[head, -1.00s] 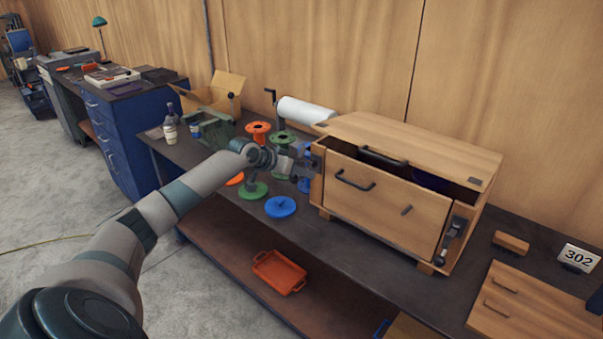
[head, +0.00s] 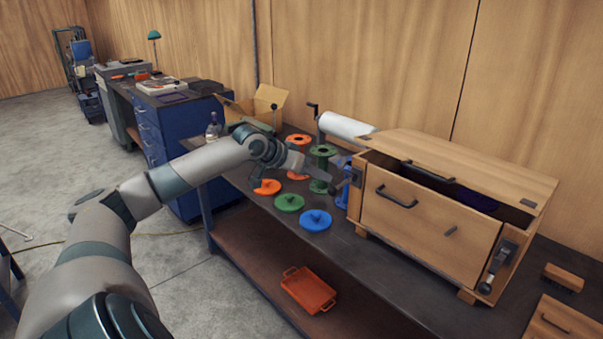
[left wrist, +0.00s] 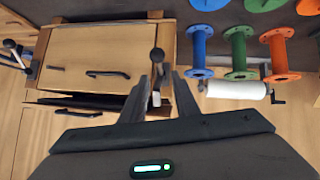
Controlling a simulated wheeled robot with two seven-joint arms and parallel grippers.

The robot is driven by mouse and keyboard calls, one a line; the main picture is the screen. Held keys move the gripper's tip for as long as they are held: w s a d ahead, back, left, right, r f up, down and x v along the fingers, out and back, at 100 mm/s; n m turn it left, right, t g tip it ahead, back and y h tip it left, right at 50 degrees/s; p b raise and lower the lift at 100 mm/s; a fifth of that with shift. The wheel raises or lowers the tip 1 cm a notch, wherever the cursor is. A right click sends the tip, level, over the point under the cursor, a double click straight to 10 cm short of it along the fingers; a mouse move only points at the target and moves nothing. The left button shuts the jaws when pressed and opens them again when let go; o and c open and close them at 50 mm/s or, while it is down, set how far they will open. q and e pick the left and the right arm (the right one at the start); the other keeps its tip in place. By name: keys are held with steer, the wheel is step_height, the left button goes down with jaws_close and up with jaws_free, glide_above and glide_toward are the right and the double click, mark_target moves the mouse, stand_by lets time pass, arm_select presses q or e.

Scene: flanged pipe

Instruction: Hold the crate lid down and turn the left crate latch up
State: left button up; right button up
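The wooden crate (head: 425,222) stands on the workbench, and its lid (head: 460,168) sits tilted, with a dark gap under its front edge. The left crate latch (head: 355,176) is at the crate's left end, small and partly unclear in the head view. In the left wrist view the latch's dark knob (left wrist: 157,55) shows just beyond my left gripper (left wrist: 157,82). My left gripper (head: 328,178) is open beside the crate's left end, its fingers on either side of the latch in the picture. I cannot tell if they touch it. My right gripper is out of view.
Orange, green and blue spools (head: 322,168) stand close behind and left of my left gripper. Loose discs (head: 316,220) lie in front of them. A paper roll (head: 346,125) is behind the crate. The right latch (head: 495,265) hangs at the crate's right end.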

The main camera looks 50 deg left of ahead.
arm_select(q)
steer(key=b+v, duration=0.4)
steer(key=v, duration=0.2)
steer(key=shift+s+r, duration=0.15)
stand_by(0.3)
stand_by(0.6)
